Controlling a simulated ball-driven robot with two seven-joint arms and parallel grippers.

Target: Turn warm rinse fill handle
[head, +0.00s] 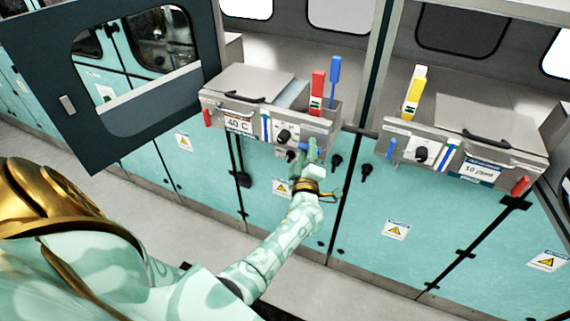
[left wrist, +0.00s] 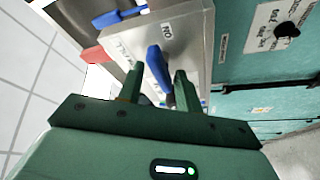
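The rinse module with the "40 C" display (head: 238,124) is the left grey metal unit in the head view. A small blue handle sits low on its front, partly hidden by my left gripper (head: 312,153). In the left wrist view the blue handle (left wrist: 158,68) stands between the two green fingers of my left gripper (left wrist: 157,85). The fingers are open, one on each side of it, with a gap appearing on both sides. Whether either finger touches it is unclear. My right gripper is not in view.
On the left module are a black knob (head: 284,136), a red handle (head: 207,118), and upright red (head: 317,92) and blue (head: 335,80) pieces. A second module (head: 470,120) stands to the right, with its own blue handle (head: 391,148). A dark framed door (head: 75,120) stands open at left.

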